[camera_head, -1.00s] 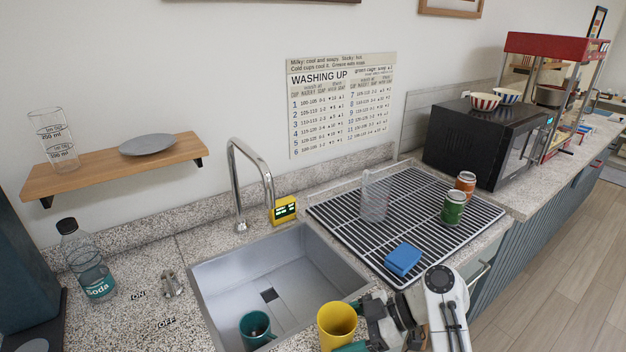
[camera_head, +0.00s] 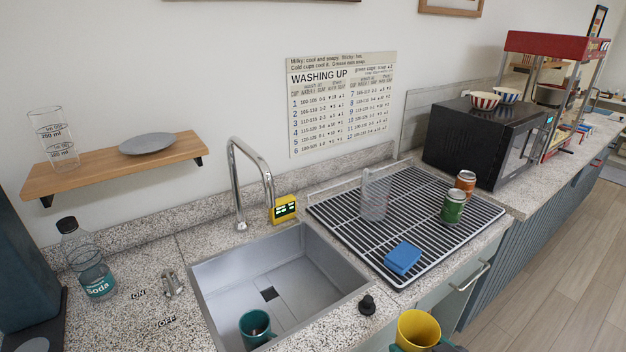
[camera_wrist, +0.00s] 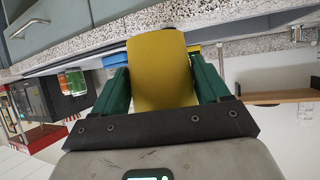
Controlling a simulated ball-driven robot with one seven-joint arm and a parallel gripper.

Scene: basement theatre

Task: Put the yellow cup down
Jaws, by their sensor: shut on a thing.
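The yellow cup (camera_head: 418,330) is at the bottom edge of the head view, in front of the counter's front edge and right of the sink. In the wrist view the yellow cup (camera_wrist: 161,72) sits between the two green fingers of my gripper (camera_wrist: 158,88), which is shut on it. In the head view only a little green of my gripper shows beside the cup, and the rest is cut off. I cannot tell the cup's height relative to the counter top.
A teal cup (camera_head: 256,328) stands in the sink (camera_head: 300,290). The drying rack (camera_head: 340,225) holds a clear measuring beaker (camera_head: 375,195), a blue sponge (camera_head: 402,258) and green (camera_head: 453,206) and orange (camera_head: 465,183) cans. A black knob (camera_head: 367,304) is on the counter by the sink. The rack's left front is bare.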

